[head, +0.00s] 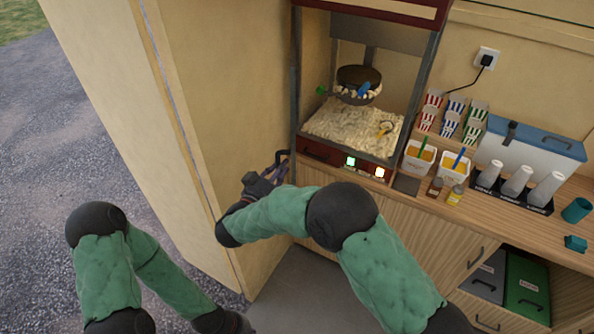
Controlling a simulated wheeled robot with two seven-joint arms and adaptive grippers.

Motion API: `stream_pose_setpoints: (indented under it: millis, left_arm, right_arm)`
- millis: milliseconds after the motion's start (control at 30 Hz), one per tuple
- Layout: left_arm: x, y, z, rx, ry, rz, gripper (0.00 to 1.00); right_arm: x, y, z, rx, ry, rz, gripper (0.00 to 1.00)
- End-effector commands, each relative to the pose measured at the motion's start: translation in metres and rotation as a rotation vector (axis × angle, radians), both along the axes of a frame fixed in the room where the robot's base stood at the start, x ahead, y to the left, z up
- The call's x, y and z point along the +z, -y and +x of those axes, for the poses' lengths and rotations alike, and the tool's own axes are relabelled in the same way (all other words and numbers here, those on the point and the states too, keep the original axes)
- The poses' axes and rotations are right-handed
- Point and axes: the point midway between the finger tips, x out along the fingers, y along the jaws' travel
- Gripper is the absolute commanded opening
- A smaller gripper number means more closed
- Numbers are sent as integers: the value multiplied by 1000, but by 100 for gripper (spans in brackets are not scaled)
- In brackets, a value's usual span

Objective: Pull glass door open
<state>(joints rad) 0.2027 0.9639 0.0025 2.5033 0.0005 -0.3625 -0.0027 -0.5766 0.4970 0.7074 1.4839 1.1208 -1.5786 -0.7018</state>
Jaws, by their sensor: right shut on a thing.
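The popcorn machine (370,148) stands on the wooden counter, with dark red trim and popcorn inside. Its front looks clear, and I cannot make out the glass pane itself. My right gripper (277,168) is at the machine's lower left side, beside its front left post. It is shut on a dark curved piece that looks like the door handle (283,154), mostly covered by the fingers. How far the door stands open I cannot tell. My left arm comes in at the lower left, and its gripper is cut off by the bottom edge.
The stall's cream side wall (205,90) rises close to the left of my right gripper. Cabinets lie below.

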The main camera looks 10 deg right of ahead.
Motion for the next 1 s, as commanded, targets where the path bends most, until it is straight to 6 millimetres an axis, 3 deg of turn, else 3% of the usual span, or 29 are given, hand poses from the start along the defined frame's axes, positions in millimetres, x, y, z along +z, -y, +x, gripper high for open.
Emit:
stream_pose_setpoints:
  millis: [100,400,933,967,1000]
  left_arm:
    - [-3,0,0,0,0,0,0]
    - [-5,0,0,0,0,0,0]
    - [-5,0,0,0,0,0,0]
    - [-5,0,0,0,0,0,0]
    - [-5,0,0,0,0,0,0]
  right_arm:
    - [-2,-16,4,-30,-2,-2,0]
    - [-1,-35,10,-82,0,-2,0]
    - [0,-38,11,-93,0,-2,0]
    - [0,-38,11,-93,0,-2,31]
    - [0,-38,11,-93,0,-2,42]
